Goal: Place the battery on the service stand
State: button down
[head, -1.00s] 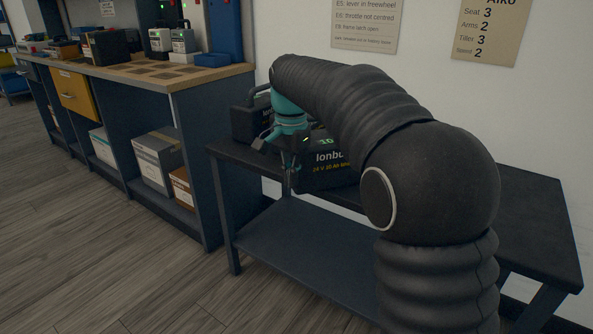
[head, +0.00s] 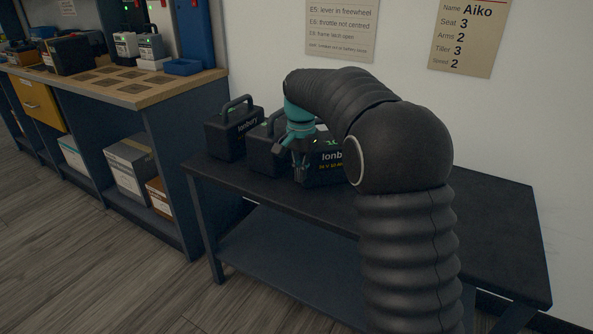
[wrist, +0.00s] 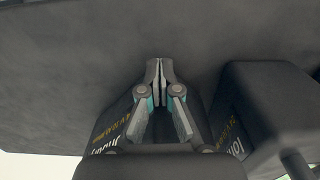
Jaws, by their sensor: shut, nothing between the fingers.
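Three black Ionbury batteries stand in a row on a dark stand with a lower shelf (head: 470,215). The left battery (head: 232,137) and the middle battery (head: 262,155) show their upright handles. The right battery (head: 335,176) is partly hidden by my arm. My gripper (head: 301,174) is shut and empty, pointing down at the left front of the right battery. In the wrist view, my gripper (wrist: 161,70) has its fingertips together over one battery (wrist: 110,120), with another battery (wrist: 262,105) to the right. I cannot tell whether the fingers touch a battery.
A wood-topped workbench (head: 140,92) stands at the left, with chargers (head: 150,45), a blue tray (head: 183,67) and boxes (head: 130,165) on its shelf. Signs hang on the wall behind. The stand's right top is clear, partly behind my arm.

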jog(key=shift+s+a, duration=0.1)
jog(key=shift+s+a, duration=0.15)
jog(key=shift+s, duration=0.1)
jog(key=s+a, duration=0.1)
jog(key=s+a+r, duration=0.1)
jog(key=shift+s, duration=0.4)
notch_tip(320, 180, up, 9)
jog(key=shift+d+p, duration=0.15)
jog(key=shift+p, duration=0.3)
